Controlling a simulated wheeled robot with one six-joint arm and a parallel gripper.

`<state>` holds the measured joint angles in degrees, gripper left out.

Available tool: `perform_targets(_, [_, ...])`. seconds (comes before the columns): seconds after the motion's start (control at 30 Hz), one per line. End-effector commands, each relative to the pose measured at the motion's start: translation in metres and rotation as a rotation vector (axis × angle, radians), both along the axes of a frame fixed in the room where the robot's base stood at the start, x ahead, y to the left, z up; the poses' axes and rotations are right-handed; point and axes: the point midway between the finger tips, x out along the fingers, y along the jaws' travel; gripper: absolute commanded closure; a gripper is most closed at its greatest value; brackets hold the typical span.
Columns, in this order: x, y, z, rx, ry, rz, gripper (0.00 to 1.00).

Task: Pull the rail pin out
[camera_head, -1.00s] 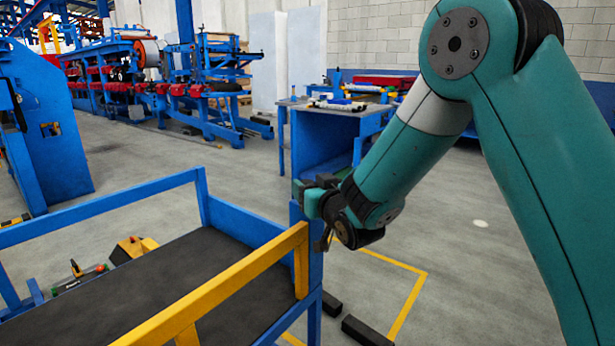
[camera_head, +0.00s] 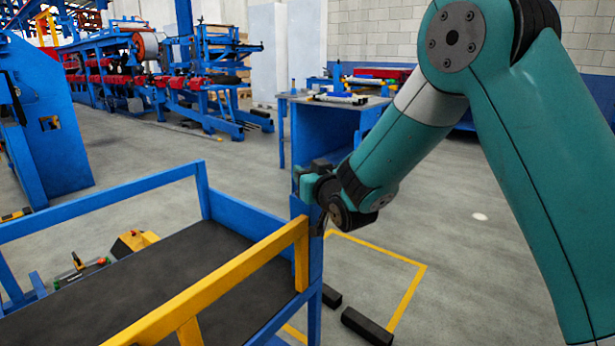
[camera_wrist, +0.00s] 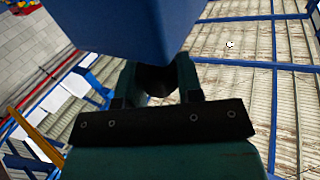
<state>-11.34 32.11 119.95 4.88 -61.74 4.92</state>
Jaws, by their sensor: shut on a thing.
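A blue cart (camera_head: 255,232) with a dark deck (camera_head: 150,290) fills the lower left of the head view. A yellow rail (camera_head: 225,278) runs along its near side to the blue corner post (camera_head: 315,262). My gripper (camera_head: 312,186) is at the top of this post. In the wrist view my gripper (camera_wrist: 155,90) is shut on a dark rounded piece (camera_wrist: 155,78), apparently the rail pin, right by a large blue surface (camera_wrist: 140,25). The pin is mostly hidden by the fingers and the blue part. I cannot tell whether it is still in its hole.
A blue workbench (camera_head: 325,140) stands behind the gripper. Dark blocks (camera_head: 367,326) lie on the floor by the corner post, near a yellow floor line (camera_head: 407,300). The floor at the right is mostly clear.

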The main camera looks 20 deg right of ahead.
Motion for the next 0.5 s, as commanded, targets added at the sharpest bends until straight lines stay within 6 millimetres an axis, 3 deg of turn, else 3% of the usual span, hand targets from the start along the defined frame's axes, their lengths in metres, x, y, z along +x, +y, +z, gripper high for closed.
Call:
perform_targets(0.03, [0.0004, -0.0007, 0.0140, 0.002, -0.008, -0.001, 1.00])
perform_targets(0.1, [0.0003, -0.0008, 0.0209, 0.002, -0.007, -0.001, 1.00])
perform_targets(0.37, [0.0006, -0.0007, 0.0223, 0.004, -0.012, -0.001, 1.00])
perform_targets(0.4, [0.0007, -0.0007, 0.0225, 0.004, -0.012, -0.001, 0.58])
perform_targets(0.47, [0.0007, -0.0007, 0.0223, 0.004, -0.011, -0.001, 0.44])
perform_targets(0.5, [0.0006, -0.0006, 0.0219, 0.004, -0.010, -0.001, 0.42])
